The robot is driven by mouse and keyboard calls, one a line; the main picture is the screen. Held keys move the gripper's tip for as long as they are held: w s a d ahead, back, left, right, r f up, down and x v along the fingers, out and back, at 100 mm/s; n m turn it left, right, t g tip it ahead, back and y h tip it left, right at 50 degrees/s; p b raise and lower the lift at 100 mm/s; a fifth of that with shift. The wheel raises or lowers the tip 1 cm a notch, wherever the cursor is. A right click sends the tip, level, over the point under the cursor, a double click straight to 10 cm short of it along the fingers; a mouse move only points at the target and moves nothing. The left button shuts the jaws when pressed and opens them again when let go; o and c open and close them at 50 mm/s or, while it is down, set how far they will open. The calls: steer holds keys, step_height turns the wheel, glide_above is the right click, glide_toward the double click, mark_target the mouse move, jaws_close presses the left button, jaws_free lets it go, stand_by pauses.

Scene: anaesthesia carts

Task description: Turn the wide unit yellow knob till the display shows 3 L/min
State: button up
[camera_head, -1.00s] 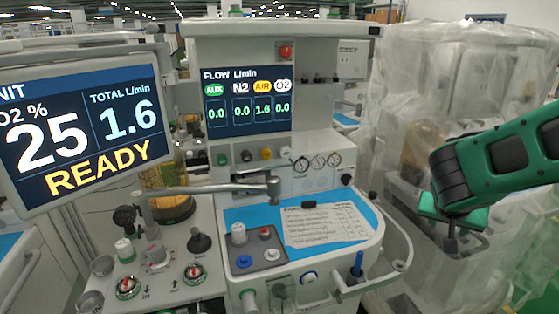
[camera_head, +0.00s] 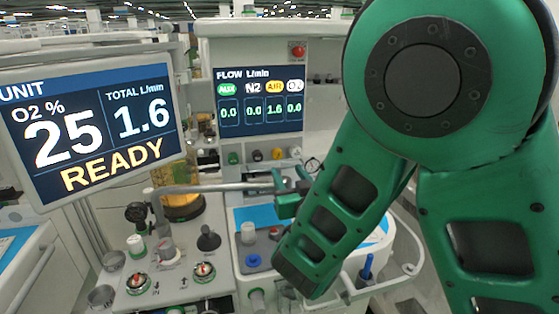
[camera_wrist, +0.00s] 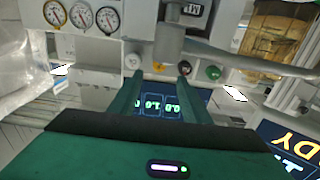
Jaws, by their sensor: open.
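The yellow knob (camera_head: 277,153) sits in a row of knobs below the flow display (camera_head: 258,105) of the unit. The display's yellow AIR column reads 1.6; the other columns read 0.0. In the wrist view, which looks upside down, my gripper (camera_wrist: 160,77) is open with two green fingers pointing at the knob row. The yellow knob (camera_wrist: 158,67) appears between the fingertips there, with nothing held. I cannot tell the remaining distance or whether a finger touches a knob. In the head view my arm covers the right side of the unit.
Neighbouring knobs sit close by: a white one (camera_head: 295,152) and a green one (camera_head: 233,157). A grey horizontal bar (camera_head: 215,188) runs below the row. A screen (camera_head: 90,125) at left reads O2 25 %, total 1.6 L/min, READY. Gauges (camera_wrist: 81,16) show in the wrist view.

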mark_target(279, 156)
steer(key=x, duration=1)
steer(key=shift+w+d+f, duration=0.1)
steer(key=shift+w, duration=0.05)
steer(key=c, duration=1)
